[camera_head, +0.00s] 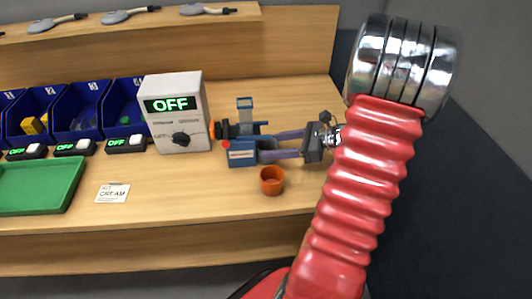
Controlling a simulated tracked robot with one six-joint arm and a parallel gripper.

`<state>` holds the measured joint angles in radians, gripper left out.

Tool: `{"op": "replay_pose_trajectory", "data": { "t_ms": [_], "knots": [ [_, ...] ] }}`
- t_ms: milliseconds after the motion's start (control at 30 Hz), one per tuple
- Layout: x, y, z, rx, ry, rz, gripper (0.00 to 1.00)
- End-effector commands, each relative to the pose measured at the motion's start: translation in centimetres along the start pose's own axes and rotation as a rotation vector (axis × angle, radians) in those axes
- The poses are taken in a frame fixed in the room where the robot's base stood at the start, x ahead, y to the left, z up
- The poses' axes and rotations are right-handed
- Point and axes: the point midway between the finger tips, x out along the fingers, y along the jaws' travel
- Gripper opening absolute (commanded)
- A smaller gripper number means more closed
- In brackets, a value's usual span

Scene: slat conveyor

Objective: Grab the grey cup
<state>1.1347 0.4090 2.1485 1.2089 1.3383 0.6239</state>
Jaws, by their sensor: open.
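I see no grey cup in this view. The only cup is an orange-brown one (271,186), standing upright and open at the top near the bench's front edge. My gripper (265,146) appears as a dark block with two slim purplish fingers pointing left. The fingers are apart with nothing seen between them. It is above and behind the cup in the picture, apart from it, with its fingertips close to a blue device (242,153). My red ribbed arm hides part of the wrist and the bench's right end.
The wooden bench (150,205) holds a white box (178,110) reading OFF, a green tray (74,192) and a card (113,193) reading KIT CREAM. Blue bins (125,98) stand at the back left, with small OFF displays before them. A shelf (170,22) above carries several grey tools.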

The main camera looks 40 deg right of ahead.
Motion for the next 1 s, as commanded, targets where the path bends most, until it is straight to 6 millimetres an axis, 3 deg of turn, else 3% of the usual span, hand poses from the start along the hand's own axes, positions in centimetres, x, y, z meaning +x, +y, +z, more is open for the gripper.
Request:
{"op": "replay_pose_trajectory", "data": {
  "t_ms": [600, 1000],
  "knots": [
    [0.41, 0.00, 0.00, 0.000, 0.000, 0.000, 0.51],
    [0.40, 0.00, 0.02, 0.000, 0.000, 0.000, 0.24]
  ]
}}
